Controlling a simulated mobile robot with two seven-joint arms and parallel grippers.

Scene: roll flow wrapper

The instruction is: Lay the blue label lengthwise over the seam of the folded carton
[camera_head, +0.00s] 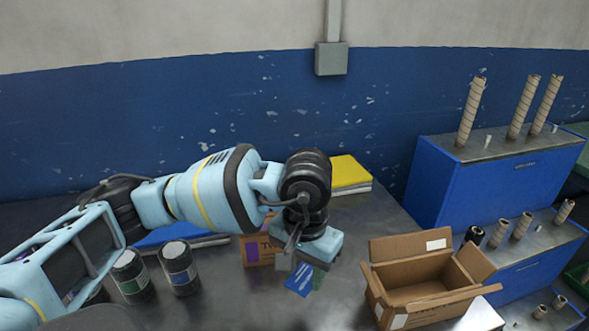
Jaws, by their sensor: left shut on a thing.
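My left gripper (294,262) reaches in from the left, points down above the metal table, and is shut on the blue label (300,280). The label is a small blue piece with pale print, tilted below the fingers; a green strip (318,277) shows beside it. A brown carton with purple print (257,251) stands just left of the gripper, partly hidden behind the arm. An open brown carton (430,296) with raised flaps stands to the right, apart from the label. I cannot make out a seam on either carton. My right gripper is not in view.
Two dark jars (179,268) (131,277) stand at the left near my arm. Yellow (350,173) and blue (165,234) flat items lie behind. A blue stepped rack (492,180) with cardboard tubes stands right. Table between label and open carton is clear.

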